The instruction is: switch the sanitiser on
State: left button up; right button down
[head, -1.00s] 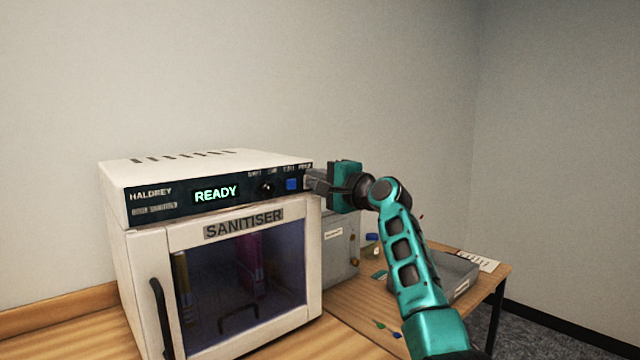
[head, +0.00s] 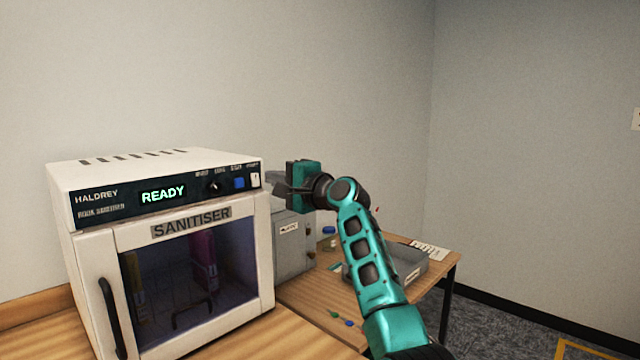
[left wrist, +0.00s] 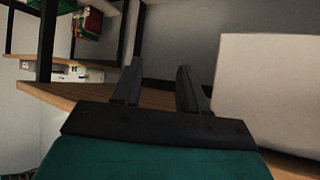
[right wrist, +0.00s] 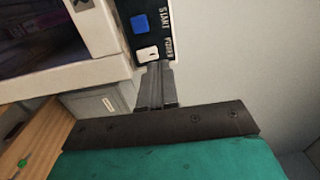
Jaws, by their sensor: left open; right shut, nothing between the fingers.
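The white sanitiser (head: 68,240) stands at the left in the head view, its glass door (head: 180,285) closed. Its display (head: 163,194) reads READY in green. A blue START button (head: 239,183) and a white POWER switch (head: 255,180) sit at the panel's right end. My right gripper (head: 275,188) is shut and empty, just right of the POWER switch. In the right wrist view its fingertips (right wrist: 155,70) are close to the white switch (right wrist: 147,54), with the blue button (right wrist: 140,24) beyond; I cannot tell if they touch. My left gripper (left wrist: 156,72) is open and empty in the left wrist view.
A grey box (head: 292,245) stands right of the sanitiser. A grey tray (head: 408,268) lies on the wooden table beyond my right arm. Books, one yellow and one magenta (head: 204,260), show behind the glass. The wall above is bare.

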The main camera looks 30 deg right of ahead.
jog(key=v, duration=0.9)
jog(key=shift+d+b, duration=0.15)
jog(key=shift+b, duration=0.2)
jog(key=shift+s+r, duration=0.1)
